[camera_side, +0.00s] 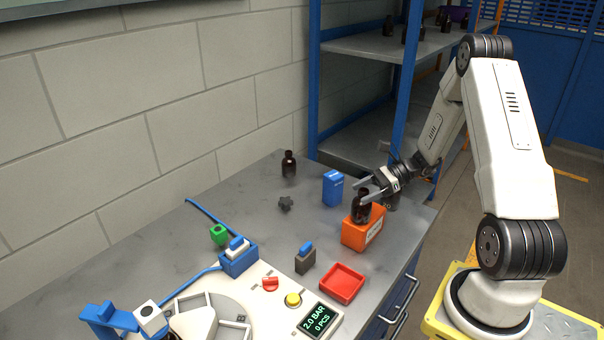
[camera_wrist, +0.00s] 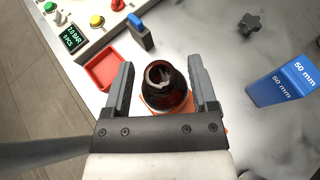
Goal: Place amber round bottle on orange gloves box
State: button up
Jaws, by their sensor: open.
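An amber round bottle (camera_side: 361,209) stands upright on top of the orange gloves box (camera_side: 354,236) in the side view. My gripper (camera_side: 362,190) is open at the bottle's upper part. In the wrist view, the bottle (camera_wrist: 166,88) sits between the spread fingers of my gripper (camera_wrist: 162,66), with gaps visible on both sides. Only slivers of the orange box (camera_wrist: 152,102) show beneath the bottle there. A second dark bottle (camera_side: 289,165) stands at the back of the table by the wall.
A blue box (camera_side: 333,188) stands behind the orange box. A red tray (camera_side: 342,284), a grey block with a blue top (camera_side: 305,259) and a control panel (camera_side: 318,318) lie nearer the front. A dark star-shaped knob (camera_side: 285,203) lies on the table (camera_side: 245,205).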

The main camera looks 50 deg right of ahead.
jog(key=v, duration=0.5)
dwell(0.6)
